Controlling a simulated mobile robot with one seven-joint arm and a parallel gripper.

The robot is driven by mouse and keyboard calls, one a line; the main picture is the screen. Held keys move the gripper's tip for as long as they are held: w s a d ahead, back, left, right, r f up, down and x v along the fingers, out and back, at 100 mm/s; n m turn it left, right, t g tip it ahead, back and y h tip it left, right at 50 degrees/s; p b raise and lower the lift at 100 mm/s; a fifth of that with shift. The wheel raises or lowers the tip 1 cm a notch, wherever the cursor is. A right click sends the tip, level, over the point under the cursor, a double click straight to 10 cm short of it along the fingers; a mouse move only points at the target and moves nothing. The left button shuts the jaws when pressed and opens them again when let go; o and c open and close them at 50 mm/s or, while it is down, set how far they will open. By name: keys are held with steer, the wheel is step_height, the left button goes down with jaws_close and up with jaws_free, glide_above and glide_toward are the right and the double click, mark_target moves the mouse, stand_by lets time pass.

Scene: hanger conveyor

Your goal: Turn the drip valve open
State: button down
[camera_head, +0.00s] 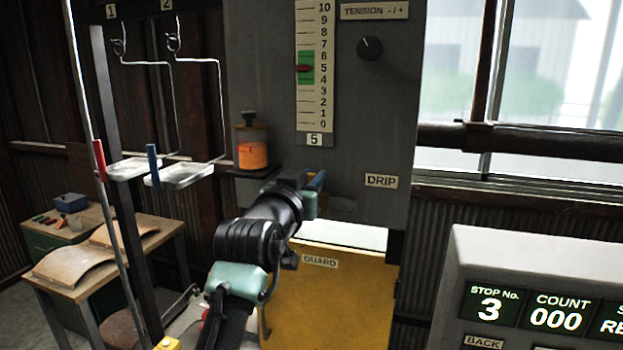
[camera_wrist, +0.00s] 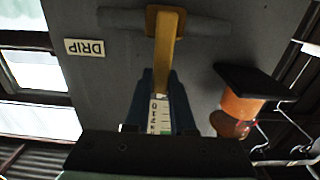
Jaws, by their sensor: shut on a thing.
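The drip valve shows in the wrist view as a yellow lever (camera_wrist: 165,45) on a grey horizontal pipe (camera_wrist: 205,26) against the panel. My gripper (camera_wrist: 160,82) has its blue fingers on both sides of the lever's free end and is shut on it. In the head view my gripper (camera_head: 317,183) is at the lower part of the grey panel, left of the DRIP label (camera_head: 381,181). The lever is hidden there behind my gripper. The DRIP label also shows upside down in the wrist view (camera_wrist: 85,48).
An orange-filled cup (camera_head: 252,154) stands on a small shelf left of my gripper. The yellow guard (camera_head: 335,300) is below. Wire hangers with trays (camera_head: 185,175) hang at left. A tension knob (camera_head: 370,48) is above, and a control box (camera_head: 540,255) stands at right.

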steer(key=shift+a, duration=0.1)
steer(key=shift+w+a+f+n+b, duration=0.35)
steer(key=shift+a+n, duration=0.35)
steer(key=shift+n, duration=1.05)
steer(key=shift+w+a+f+n+b, duration=0.15)
steer(key=shift+a+f+n, duration=0.5)
steer(key=shift+n, duration=1.05)
steer(key=shift+w+a+f+n+b, duration=0.25)
steer(key=shift+a+n, duration=0.55)
steer(key=shift+n, duration=0.95)
steer(key=c, duration=0.8)
jaws_free()
steer(key=shift+o, duration=0.2)
